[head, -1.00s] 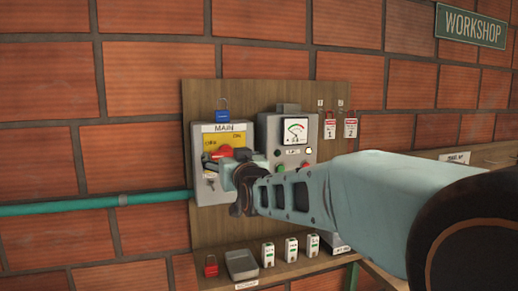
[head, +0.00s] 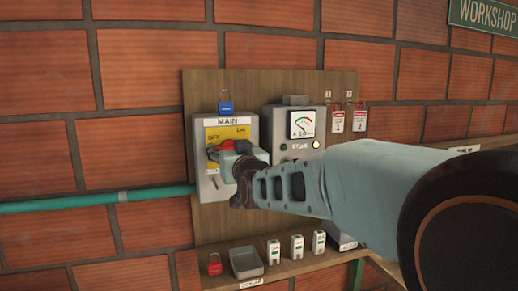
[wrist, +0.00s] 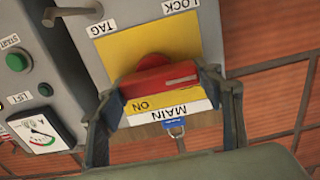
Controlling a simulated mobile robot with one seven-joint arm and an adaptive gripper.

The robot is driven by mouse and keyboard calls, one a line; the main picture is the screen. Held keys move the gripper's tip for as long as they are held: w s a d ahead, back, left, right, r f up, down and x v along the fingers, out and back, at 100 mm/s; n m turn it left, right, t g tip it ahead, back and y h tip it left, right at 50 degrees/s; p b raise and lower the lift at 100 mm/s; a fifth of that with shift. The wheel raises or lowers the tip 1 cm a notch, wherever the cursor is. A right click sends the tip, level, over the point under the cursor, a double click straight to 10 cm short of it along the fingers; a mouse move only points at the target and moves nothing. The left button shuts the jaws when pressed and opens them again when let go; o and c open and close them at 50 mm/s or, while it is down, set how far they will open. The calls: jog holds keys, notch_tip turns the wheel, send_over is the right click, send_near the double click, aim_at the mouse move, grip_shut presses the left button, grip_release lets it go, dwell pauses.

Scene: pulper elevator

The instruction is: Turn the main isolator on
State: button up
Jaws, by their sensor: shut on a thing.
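The main isolator is a grey box (head: 201,182) with a yellow plate (head: 236,132) marked OFF and ON under a MAIN label. Its red handle (head: 233,146) is partly hidden by my gripper (head: 222,158) in the head view. In the wrist view, the red handle (wrist: 160,82) lies across between the two fingers of my gripper (wrist: 168,95), which are shut on it. A pale mark shows on the handle's right part there. The ON label (wrist: 140,106) is visible below it, upside down; the OFF label is hidden in that view.
A blue padlock (head: 226,106) hangs above the isolator. A meter box (head: 290,130) with a lit lamp stands close on the right, partly behind my arm. Below, a shelf holds a red padlock (head: 215,265), a grey tray (head: 247,262) and small devices.

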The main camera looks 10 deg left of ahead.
jog(key=c, duration=0.5)
jog(key=shift+o, duration=0.2)
jog(key=m+b, duration=0.1)
jog(key=b, duration=0.1)
jog(key=m+b, duration=0.2)
jog(key=b, duration=0.1)
jog(key=shift+d+f, duration=0.15)
jog(key=shift+f, duration=0.05)
jog(key=m+b, duration=0.3)
jog(key=m, duration=0.1)
jog(key=shift+w+r+b, duration=0.1)
jog(key=shift+b, duration=0.3)
jog(key=m+b, duration=0.2)
jog(key=shift+d+m, duration=0.15)
jog(key=shift+m, duration=0.25)
jog(key=m, duration=0.1)
jog(key=m+b, duration=0.1)
jog(key=m, duration=0.1)
jog(key=shift+w+d+r+m, duration=0.1)
jog(key=shift+r+m, duration=0.05)
jog(key=shift+m, duration=0.15)
jog(key=shift+m+b, duration=0.75)
jog(key=shift+m, duration=1.55)
